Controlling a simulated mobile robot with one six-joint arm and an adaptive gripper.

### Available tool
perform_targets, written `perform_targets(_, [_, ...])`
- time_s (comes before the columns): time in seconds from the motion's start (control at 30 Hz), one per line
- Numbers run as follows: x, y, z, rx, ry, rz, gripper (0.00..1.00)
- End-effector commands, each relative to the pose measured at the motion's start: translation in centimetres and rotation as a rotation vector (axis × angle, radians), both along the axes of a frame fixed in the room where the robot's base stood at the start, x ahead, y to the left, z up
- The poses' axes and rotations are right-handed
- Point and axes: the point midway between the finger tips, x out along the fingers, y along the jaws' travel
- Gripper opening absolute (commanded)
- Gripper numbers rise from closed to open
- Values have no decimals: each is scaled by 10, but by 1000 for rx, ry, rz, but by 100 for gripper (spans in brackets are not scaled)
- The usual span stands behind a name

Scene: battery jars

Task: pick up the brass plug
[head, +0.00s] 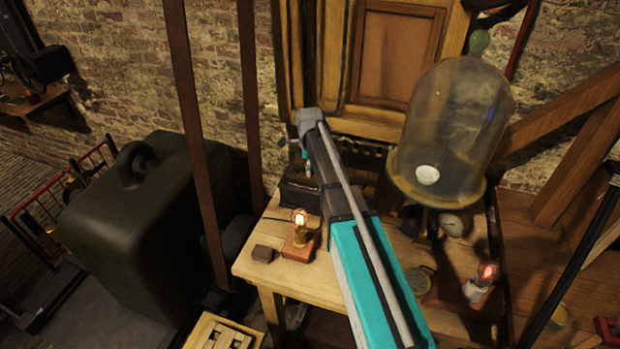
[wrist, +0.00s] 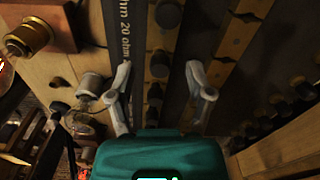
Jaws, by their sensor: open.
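My gripper (wrist: 161,88) is open in the wrist view, with its two grey fingers apart. It is over a dark box top (wrist: 210,48) with brass strips and a strip lettered "20 ohm". Several dark round knobs stand in a row between and beyond the fingers; one knob (wrist: 159,65) is between the fingertips. These may be the tops of plugs, but I cannot tell which is the brass plug. Nothing is visibly gripped. In the head view the dark box (head: 298,193) is on the wooden bench, and my arm hides most of the gripper.
A lit bulb on a wooden base (head: 299,250) and a small dark block (head: 262,254) stand near the bench's front left. A glass bell jar (head: 455,120) and a red-glowing bulb (head: 484,274) are to the right. More dark knobs (wrist: 278,104) line the wrist view's right side.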

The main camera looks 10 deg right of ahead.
Motion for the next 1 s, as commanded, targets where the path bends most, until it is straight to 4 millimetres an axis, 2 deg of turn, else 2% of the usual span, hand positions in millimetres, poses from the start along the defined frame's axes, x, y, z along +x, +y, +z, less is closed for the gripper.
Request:
perform_targets(0.03, [0,0,-7,0,0,0,67])
perform_targets(0.2, [0,0,-13,0,0,0,67])
perform_targets(0.87, [0,0,-13,0,0,0,67])
perform_targets(1.0, [0,0,-13,0,0,0,41])
